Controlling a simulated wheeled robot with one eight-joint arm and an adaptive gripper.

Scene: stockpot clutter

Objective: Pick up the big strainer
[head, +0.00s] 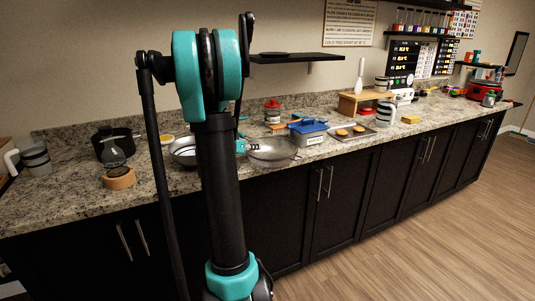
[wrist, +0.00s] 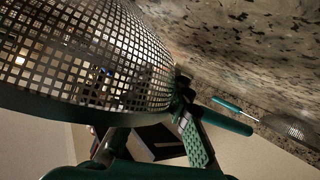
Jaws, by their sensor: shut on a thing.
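The big strainer is a wide metal mesh bowl; it shows in the head view (head: 274,153) near the counter's front edge, right of my upright arm. In the wrist view the big strainer (wrist: 85,55) fills the upper left, its mesh tilted close to the camera. My gripper (wrist: 186,112) is shut on it at the edge of the bowl; the exact grip spot is dark. In the head view my gripper (head: 242,146) is at the strainer's left side, partly hidden by my arm. I cannot tell whether the strainer touches the counter.
A smaller strainer (wrist: 290,127) with a teal handle lies on the counter. A metal bowl (head: 183,152), a black pot (head: 113,142) and a wooden ring with glassware (head: 119,180) stand left. A blue-lidded pot (head: 308,132) and a tray (head: 338,139) of round items are close on the right.

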